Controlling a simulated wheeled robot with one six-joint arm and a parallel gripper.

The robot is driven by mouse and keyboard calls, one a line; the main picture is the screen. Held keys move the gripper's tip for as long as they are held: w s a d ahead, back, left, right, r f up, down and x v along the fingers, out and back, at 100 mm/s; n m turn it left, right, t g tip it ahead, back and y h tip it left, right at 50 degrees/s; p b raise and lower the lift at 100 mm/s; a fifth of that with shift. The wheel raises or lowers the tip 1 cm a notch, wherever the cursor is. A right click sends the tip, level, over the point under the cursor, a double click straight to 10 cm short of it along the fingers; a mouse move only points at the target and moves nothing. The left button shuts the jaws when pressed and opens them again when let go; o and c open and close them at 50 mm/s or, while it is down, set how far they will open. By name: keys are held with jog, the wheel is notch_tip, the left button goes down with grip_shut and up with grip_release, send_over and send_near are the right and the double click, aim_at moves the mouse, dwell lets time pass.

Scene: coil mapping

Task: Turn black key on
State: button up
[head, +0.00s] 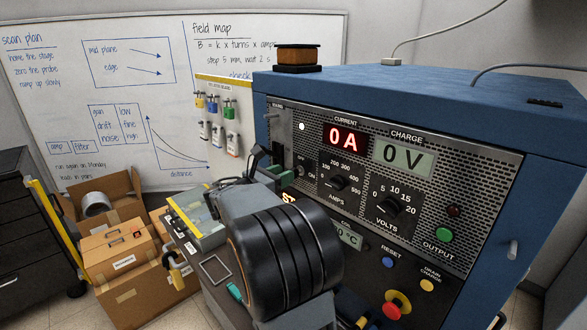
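A blue cabinet (470,105) with a perforated grey front panel fills the right side. A small dark key switch (303,163) sits at the panel's left, beside a label reading ON, below a white lamp (302,126). The key is small and partly hard to make out, so I cannot tell its exact angle. My gripper (277,164) is just left of the switch, close to the panel. My own wrist hides much of it, so I cannot tell if its fingers touch the key or are open.
The AMPS knob (338,183) and VOLTS knob (388,207) are right of the switch. Red displays read 0 A (343,138); a grey one reads 0 V (404,158). A yellow-red emergency button (397,303) is low. Cardboard boxes (120,250) and a whiteboard (90,100) are left.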

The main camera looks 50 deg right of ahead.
aim_at(294, 168)
jog(key=shift+s+d+p, duration=0.15)
jog(key=shift+d+p, duration=0.2)
jog(key=shift+d, duration=2)
grip_shut()
